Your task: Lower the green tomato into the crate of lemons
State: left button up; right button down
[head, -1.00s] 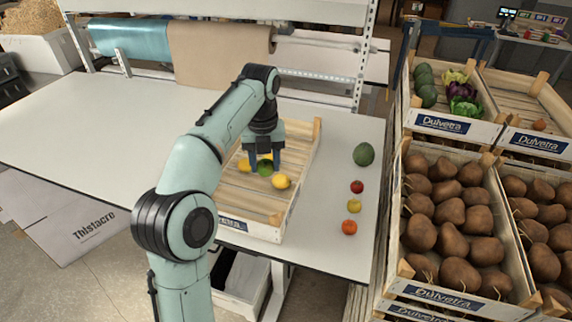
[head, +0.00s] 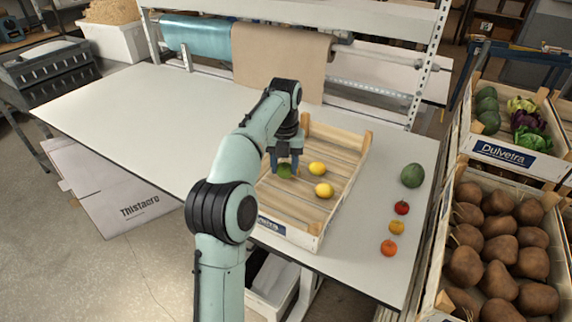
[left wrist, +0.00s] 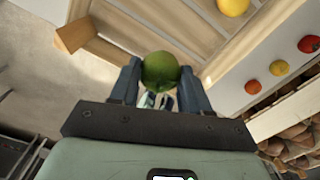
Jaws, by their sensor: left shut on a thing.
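The green tomato (head: 284,172) is held between the fingers of my left gripper (head: 283,166), which is shut on it. In the left wrist view the green tomato (left wrist: 159,70) sits between both fingertips, with the crate's edge and slats behind it. The wooden crate (head: 345,195) stands on the table and holds two lemons, one farther back (head: 317,168) and one nearer (head: 324,190). The tomato is left of both lemons, at the crate's left side. My arm hides part of that side, and I cannot tell the tomato's height. My right gripper is out of view.
Right of the crate on the white table (head: 120,95) lie an avocado-like green fruit (head: 412,175), a red tomato (head: 401,208), a yellow one (head: 396,227) and an orange one (head: 388,247). Crates of brown produce (head: 498,250) stand beyond. The table's left part is clear.

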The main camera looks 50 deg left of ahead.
aim_at(285, 212)
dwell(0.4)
